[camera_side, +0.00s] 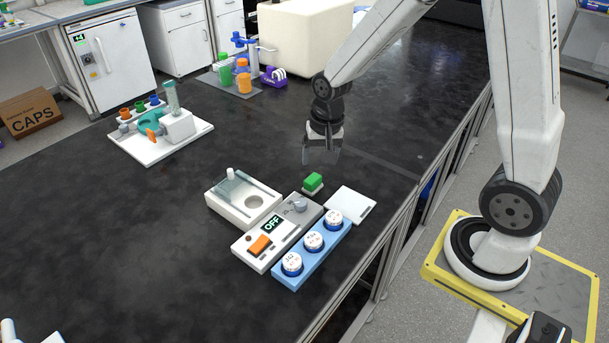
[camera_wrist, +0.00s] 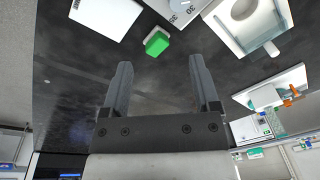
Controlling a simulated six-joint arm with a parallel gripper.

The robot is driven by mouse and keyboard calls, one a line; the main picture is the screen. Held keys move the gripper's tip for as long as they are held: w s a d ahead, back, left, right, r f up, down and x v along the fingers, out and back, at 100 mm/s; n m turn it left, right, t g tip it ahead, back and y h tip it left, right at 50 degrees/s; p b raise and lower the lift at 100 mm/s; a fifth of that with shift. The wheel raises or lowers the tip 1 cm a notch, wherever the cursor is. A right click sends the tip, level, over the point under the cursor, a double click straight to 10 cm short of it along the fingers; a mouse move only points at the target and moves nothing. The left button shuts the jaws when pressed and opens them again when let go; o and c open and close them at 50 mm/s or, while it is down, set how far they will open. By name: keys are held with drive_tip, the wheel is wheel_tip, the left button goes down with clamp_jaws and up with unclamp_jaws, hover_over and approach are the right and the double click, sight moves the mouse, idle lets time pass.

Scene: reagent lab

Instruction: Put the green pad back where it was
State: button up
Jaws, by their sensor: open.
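The green pad (camera_side: 313,181) is a small green block with a pale base, standing on the black bench behind the grey device and the white plate. It also shows in the wrist view (camera_wrist: 156,42), beyond and between my fingertips. My gripper (camera_side: 321,158) is open and empty, above the bench behind the pad. In the wrist view its two fingers (camera_wrist: 160,66) are spread apart with nothing between them. I cannot tell exactly how high it is above the bench.
A white plate (camera_side: 350,206) lies right of the pad. A grey device (camera_side: 280,233) reading OFF and a blue rack (camera_side: 318,254) with white-capped vials stand in front. A white box with a round opening (camera_side: 232,208) is at left.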

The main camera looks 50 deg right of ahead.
drive_tip(key=s+a+r+n+t, duration=0.1)
drive_tip(key=s+a+n, duration=0.3)
drive_tip(key=s+n, duration=0.4)
drive_tip(key=shift+s+a, duration=0.3)
drive_tip(key=shift+r, duration=0.1)
idle(0.7)
